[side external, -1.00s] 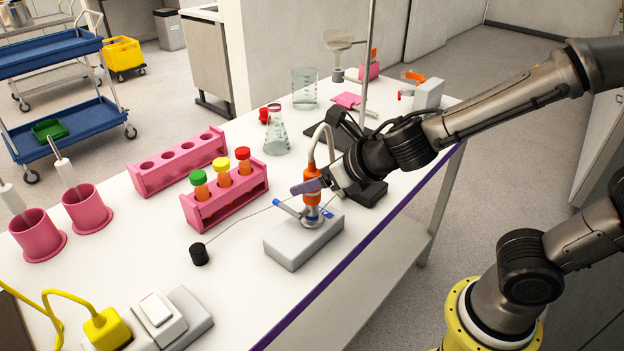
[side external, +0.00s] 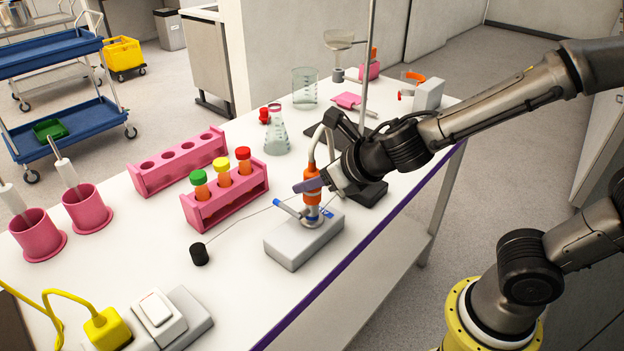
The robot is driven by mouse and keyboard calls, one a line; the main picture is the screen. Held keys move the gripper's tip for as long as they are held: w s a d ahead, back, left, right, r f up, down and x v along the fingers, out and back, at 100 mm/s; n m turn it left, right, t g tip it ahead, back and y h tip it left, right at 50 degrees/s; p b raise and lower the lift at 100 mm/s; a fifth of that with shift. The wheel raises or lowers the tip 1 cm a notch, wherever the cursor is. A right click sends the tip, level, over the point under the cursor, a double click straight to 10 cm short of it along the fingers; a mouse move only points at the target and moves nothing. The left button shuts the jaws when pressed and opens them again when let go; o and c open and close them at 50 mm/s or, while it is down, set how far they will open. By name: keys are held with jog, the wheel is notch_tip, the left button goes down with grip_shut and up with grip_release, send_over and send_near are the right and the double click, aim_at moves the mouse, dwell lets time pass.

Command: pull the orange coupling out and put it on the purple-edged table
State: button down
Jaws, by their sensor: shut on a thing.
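The orange coupling (side external: 312,196) stands upright on the metal fitting (side external: 312,222) of a grey block (side external: 290,249). A pale hose (side external: 322,132) comes out of its top and arcs back. My gripper (side external: 312,185) comes in from the right and is shut on the coupling's upper part. The near finger hides some of the coupling. Blue levers (side external: 288,208) stick out around the fitting below it. The white table (side external: 240,275) with the purple edge (side external: 400,202) carries all of this.
A pink rack (side external: 226,203) with capped tubes stands left of the block, with an empty pink rack (side external: 180,163) behind it. A flask (side external: 276,135), a beaker (side external: 305,85) and a stand rod (side external: 370,60) are farther back. A thin wire leads to a black cap (side external: 199,254). Table in front of the block is clear.

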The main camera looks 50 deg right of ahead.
aim_at(312, 170)
jog(key=shift+r, duration=0.8)
dwell(0.7)
jog(key=shift+r, duration=1.3)
